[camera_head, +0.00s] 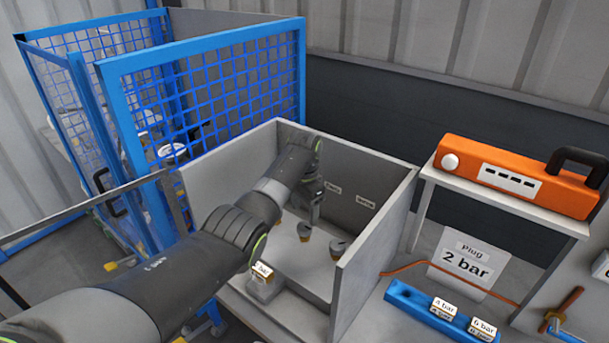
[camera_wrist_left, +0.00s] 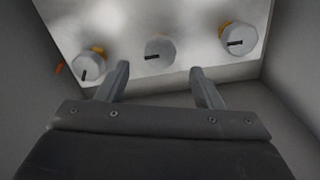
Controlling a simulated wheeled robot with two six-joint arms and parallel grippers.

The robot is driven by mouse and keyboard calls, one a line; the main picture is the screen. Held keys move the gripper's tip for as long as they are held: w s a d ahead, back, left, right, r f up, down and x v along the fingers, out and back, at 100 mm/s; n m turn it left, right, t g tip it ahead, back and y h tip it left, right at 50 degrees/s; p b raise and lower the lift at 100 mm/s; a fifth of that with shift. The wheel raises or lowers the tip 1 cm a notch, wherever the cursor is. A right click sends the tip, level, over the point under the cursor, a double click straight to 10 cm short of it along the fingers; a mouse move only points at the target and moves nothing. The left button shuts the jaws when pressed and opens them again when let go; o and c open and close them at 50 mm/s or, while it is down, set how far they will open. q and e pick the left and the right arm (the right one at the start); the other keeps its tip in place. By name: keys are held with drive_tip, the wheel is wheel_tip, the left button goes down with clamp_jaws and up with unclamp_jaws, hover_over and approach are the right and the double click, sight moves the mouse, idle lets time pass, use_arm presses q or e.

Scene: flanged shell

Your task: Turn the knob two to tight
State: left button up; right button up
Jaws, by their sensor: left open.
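In the left wrist view three round grey knobs sit in a row on a pale panel (camera_wrist_left: 200,15): a left knob (camera_wrist_left: 90,66), a middle knob (camera_wrist_left: 160,52) and a right knob (camera_wrist_left: 237,39). Each has a dark pointer mark, and orange shows behind the outer two. I cannot read which is number two. My left gripper (camera_wrist_left: 160,72) is open and empty, its fingers apart on either side below the middle knob. My right gripper is out of view.
The grey box walls (camera_head: 376,250) stand close around the knobs. A blue mesh cage (camera_head: 215,95) is behind on the left. An orange case (camera_head: 515,175) sits on a shelf to the right, above a "Plug 2 bar" sign (camera_head: 466,262) and a blue rack (camera_head: 410,297) with labelled blocks.

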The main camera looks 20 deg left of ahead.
sight(304, 226)
use_arm(q)
wheel_tip(304, 226, up, 12)
drive_tip(key=b, duration=0.2)
drive_tip(key=shift+b, duration=0.3)
